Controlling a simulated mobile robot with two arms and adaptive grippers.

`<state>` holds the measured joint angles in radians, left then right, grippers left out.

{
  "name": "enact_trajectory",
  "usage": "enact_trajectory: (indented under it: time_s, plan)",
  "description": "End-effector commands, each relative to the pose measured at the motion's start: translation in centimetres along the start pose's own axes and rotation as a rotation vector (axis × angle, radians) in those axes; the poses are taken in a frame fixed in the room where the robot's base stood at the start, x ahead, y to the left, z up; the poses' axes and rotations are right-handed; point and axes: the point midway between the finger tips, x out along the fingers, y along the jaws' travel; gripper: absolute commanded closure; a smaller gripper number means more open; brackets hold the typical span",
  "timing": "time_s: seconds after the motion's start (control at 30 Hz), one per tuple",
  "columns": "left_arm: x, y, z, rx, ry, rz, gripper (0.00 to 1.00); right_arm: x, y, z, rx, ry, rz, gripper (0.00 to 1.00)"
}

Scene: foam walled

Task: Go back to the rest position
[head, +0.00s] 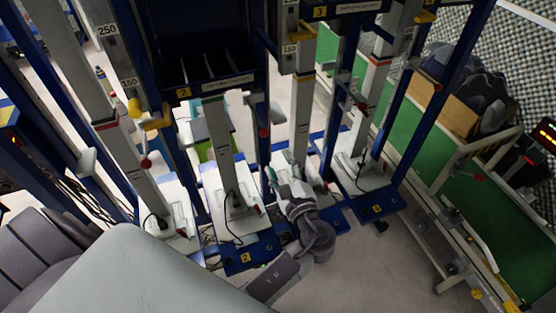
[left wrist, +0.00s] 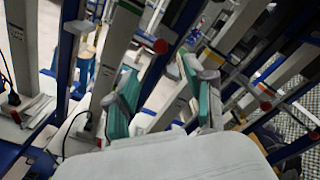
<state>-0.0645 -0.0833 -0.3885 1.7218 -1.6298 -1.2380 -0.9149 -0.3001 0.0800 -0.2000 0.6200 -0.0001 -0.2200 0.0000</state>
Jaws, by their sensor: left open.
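My left gripper (head: 281,169) is in the middle of the head view, in front of a grey upright post of the blue-framed rack. Its grey arm reaches in from below. In the left wrist view my left gripper (left wrist: 160,72) shows two fingers with teal pads standing apart, with nothing between them. Posts and blue frame parts show behind the fingers. My right gripper is in neither view.
The rack has several posts (head: 302,110) on white bases and blue floor plates (head: 250,255), close around the gripper. A green conveyor (head: 510,220) with a cardboard box (head: 447,103) of dark items stands at right. Bare grey floor (head: 385,265) lies lower right.

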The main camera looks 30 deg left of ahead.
Motion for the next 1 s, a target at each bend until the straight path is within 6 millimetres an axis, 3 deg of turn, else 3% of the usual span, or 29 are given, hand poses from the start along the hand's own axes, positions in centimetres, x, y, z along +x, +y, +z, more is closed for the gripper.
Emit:
enact_trajectory:
  time_s: [0.4, 0.47, 0.57, 0.67, 0.8, 1.0]
  plan:
    - [0.1, 0.1, -0.2, 0.000, 0.004, 0.001, 0.47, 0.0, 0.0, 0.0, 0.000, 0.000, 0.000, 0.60]
    - [0.1, 0.7, -0.9, 0.001, 0.023, 0.007, 0.47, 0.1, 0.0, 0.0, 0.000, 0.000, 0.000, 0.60]
    - [0.0, 3.0, -3.7, 0.000, 0.102, 0.031, 0.47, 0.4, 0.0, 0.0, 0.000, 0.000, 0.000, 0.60]
    - [-0.5, 7.3, -8.4, -0.017, 0.240, 0.089, 0.47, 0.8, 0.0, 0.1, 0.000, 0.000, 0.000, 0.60]
    - [-2.6, 15.6, -15.0, -0.079, 0.450, 0.235, 0.47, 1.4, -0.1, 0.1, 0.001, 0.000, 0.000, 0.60]
    - [-7.8, 28.8, -21.3, -0.228, 0.667, 0.540, 0.47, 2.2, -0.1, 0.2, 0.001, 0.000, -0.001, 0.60]
